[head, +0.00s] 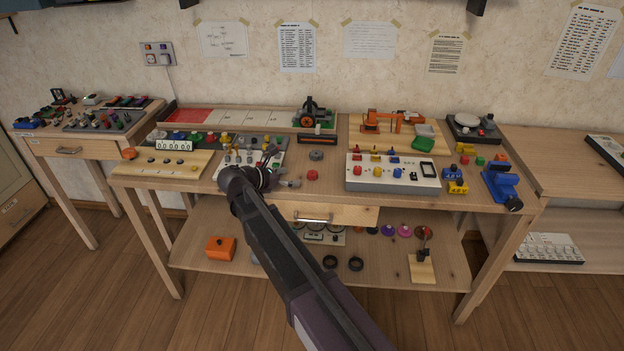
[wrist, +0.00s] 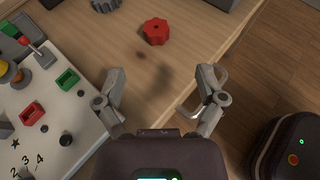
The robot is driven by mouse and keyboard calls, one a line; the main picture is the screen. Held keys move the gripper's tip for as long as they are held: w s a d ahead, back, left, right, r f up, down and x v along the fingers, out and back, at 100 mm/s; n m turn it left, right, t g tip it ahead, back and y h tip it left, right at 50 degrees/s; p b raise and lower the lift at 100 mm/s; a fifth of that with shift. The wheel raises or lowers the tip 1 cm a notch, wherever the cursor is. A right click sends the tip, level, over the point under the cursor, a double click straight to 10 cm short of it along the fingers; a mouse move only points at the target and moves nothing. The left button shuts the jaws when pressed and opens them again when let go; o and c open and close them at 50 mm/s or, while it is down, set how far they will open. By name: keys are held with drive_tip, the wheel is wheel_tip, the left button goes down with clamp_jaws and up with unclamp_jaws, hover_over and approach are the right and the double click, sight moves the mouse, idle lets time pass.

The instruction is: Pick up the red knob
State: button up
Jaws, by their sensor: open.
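The red knob (head: 312,175) lies loose on the workbench top, near its front edge and above the drawer. In the wrist view the red knob (wrist: 156,31) has a lobed rim and sits ahead of the gripper, roughly midway between the lines of its fingers. My gripper (head: 284,168) is to the left of the knob in the head view. In the wrist view my gripper (wrist: 160,88) is open and empty, with its fingers spread apart. A gap of bare wood separates the fingertips from the knob.
A grey gear (head: 316,155) lies behind the knob. A white panel with small knobs and switches (wrist: 45,120) is close on the gripper's left. A white control box (head: 392,175) stands to the knob's right. The bench's front edge (wrist: 232,52) runs close by on the right.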

sight(311, 174)
drive_tip(key=shift+b+x, duration=0.4)
drive_tip(key=shift+x, duration=1.4)
drive_tip(key=shift+f, duration=0.1)
drive_tip(key=shift+w+b+x, duration=0.2)
drive_tip(key=shift+b+x, duration=0.7)
drive_tip(key=shift+x, duration=1.65)
drive_tip(key=c, duration=0.9)
